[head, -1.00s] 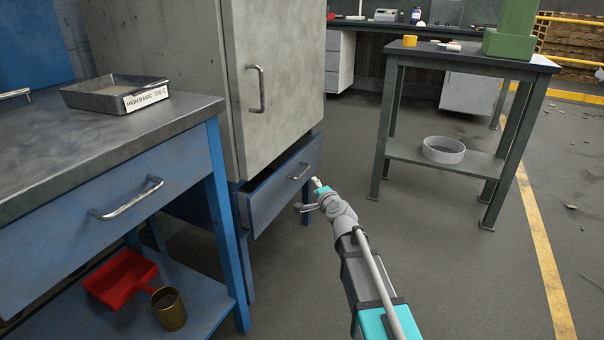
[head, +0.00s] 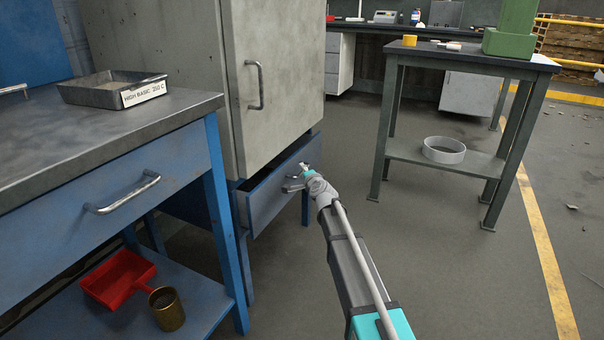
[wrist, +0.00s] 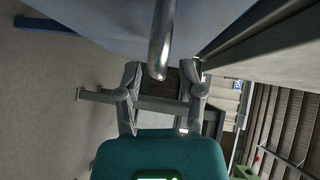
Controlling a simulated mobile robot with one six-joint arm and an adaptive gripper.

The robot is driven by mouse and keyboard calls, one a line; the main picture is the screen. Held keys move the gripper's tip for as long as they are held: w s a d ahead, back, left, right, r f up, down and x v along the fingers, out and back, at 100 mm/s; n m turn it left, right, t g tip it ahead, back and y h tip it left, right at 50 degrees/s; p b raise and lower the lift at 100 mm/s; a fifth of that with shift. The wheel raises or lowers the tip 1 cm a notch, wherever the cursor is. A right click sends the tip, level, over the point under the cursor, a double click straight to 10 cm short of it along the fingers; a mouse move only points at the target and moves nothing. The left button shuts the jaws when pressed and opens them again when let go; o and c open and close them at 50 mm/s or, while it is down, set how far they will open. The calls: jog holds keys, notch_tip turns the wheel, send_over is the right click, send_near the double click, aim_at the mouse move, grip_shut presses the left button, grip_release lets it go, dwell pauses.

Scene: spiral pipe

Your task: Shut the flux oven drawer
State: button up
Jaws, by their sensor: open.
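The flux oven drawer (head: 266,203) is the blue drawer under the grey oven cabinet (head: 283,95). It stands partly pulled out, with its open top showing. My gripper (head: 297,177) is at the drawer's front, by its handle, and covers much of it in the head view. In the wrist view my gripper (wrist: 161,82) is open, with one finger on each side. The metal drawer handle (wrist: 162,40) reaches down from the blue drawer front (wrist: 100,18) to between the fingertips. I cannot tell whether either finger touches it.
A blue workbench (head: 95,150) with its own drawer handle stands at the left, holding a labelled metal tray (head: 95,92). A red dustpan (head: 118,280) and a brass cup (head: 167,308) are on its lower shelf. A steel table (head: 470,60) stands right; floor between is clear.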

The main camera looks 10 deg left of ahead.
jog(key=shift+w+a+f, duration=0.1)
jog(key=shift+w+a, duration=0.15)
jog(key=shift+w, duration=0.25)
grip_shut()
